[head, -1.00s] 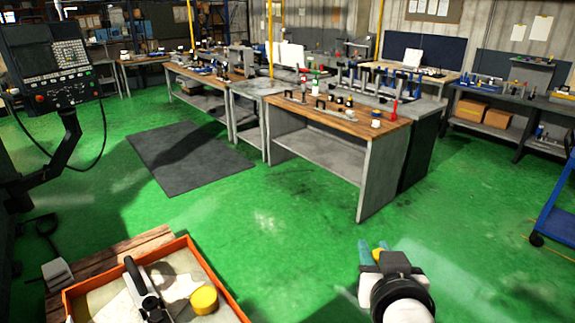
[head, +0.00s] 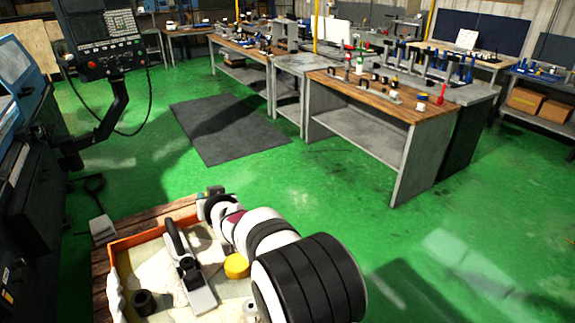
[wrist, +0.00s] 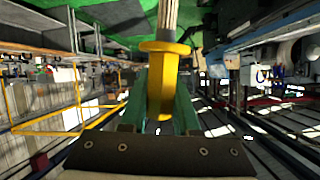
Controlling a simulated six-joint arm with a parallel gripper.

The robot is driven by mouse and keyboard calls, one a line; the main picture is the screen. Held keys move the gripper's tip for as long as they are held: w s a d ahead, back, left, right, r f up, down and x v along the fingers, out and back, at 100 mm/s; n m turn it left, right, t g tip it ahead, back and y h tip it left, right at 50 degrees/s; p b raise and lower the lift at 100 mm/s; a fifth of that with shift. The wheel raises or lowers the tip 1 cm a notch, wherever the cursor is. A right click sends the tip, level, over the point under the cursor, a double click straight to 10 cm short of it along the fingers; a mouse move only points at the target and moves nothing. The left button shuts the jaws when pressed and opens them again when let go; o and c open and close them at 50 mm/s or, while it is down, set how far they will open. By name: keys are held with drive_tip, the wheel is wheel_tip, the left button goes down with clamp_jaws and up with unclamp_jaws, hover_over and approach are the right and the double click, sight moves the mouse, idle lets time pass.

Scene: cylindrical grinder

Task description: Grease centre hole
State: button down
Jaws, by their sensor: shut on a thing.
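My gripper (wrist: 158,108), with green fingers, is shut on a yellow-handled brush (wrist: 164,60) in the wrist view. The brush has a wide yellow collar, and its pale bristles point away from the gripper, out of the top of the picture. In the head view my gripper (head: 208,193) is beyond the far edge of the orange-rimmed tray (head: 137,237), partly hidden by my wrist. The brush cannot be made out there. A round yellow pot (head: 236,266) lies in the tray beside my arm. I cannot make out a workpiece or its centre hole.
A grey tool with a black handle (head: 188,265) and a black ring (head: 145,302) lie in the tray. A dark machine (head: 25,190) with a control panel (head: 98,32) stands at the left.

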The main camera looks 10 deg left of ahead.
drive_tip(key=s+a+f+n+g+y, duration=0.1)
drive_tip(key=s+a+f, duration=0.2)
drive_tip(key=a, duration=0.5)
drive_tip(key=shift+s+a+f, duration=0.15)
drive_tip(key=shift+s+f, duration=0.05)
drive_tip(key=shift+f, duration=0.65)
drive_tip(key=shift+f, duration=2.65)
drive_tip(key=shift+f, duration=0.4)
drive_tip(key=shift+s+d, duration=0.15)
drive_tip(key=shift+d, duration=0.1)
drive_tip(key=shift+a, duration=0.1)
